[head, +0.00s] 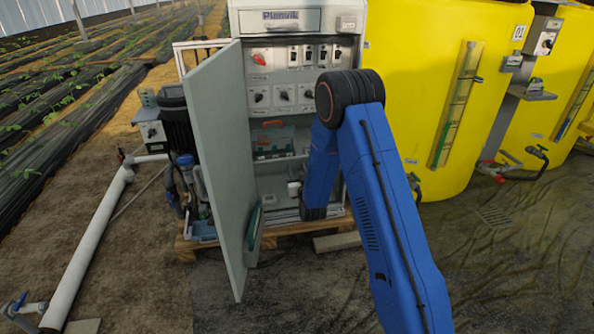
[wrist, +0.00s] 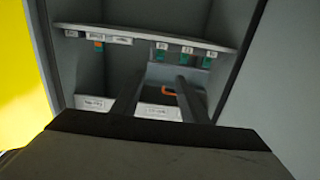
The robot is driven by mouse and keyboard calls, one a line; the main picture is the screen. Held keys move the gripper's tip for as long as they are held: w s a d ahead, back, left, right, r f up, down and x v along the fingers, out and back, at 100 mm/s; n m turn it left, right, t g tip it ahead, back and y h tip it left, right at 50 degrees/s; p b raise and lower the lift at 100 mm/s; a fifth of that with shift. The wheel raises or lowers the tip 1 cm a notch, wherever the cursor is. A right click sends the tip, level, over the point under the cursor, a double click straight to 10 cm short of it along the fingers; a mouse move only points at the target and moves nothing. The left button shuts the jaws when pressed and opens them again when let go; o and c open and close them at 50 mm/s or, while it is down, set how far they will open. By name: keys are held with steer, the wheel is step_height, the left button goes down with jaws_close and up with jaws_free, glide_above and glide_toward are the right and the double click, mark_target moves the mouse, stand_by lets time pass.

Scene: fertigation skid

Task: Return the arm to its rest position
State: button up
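My blue arm (head: 385,215) reaches forward and bends down at its dark elbow joint, in front of the right side of the open grey cabinet. In the head view my gripper is hidden behind the arm. In the wrist view my gripper (wrist: 160,78) shows two dark fingers spread apart, with no held object visible between them. They point into a grey compartment with labels and a shelf (wrist: 150,35). An orange handle (wrist: 170,92) shows beyond the fingers. I cannot tell how far the fingertips are from it.
The cabinet door (head: 218,150) stands open on the left. A case with an orange handle (head: 273,143) sits inside the cabinet, below switches and knobs. Yellow tanks (head: 420,80) stand on the right. A white pipe (head: 88,243) lies at left. The ground at lower right is mostly clear.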

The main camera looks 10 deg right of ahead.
steer(key=shift+r, duration=0.1)
steer(key=s+d+r+g, duration=0.3)
steer(key=s+r+g, duration=0.3)
steer(key=s+r, duration=1.25)
steer(key=s+d+r+g, duration=0.2)
steer(key=s+g, duration=0.1)
steer(key=s, duration=1.8)
steer(key=s+d+r+g, duration=0.2)
steer(key=s+g, duration=0.2)
steer(key=s, duration=1.7)
steer(key=shift+s+d, duration=0.1)
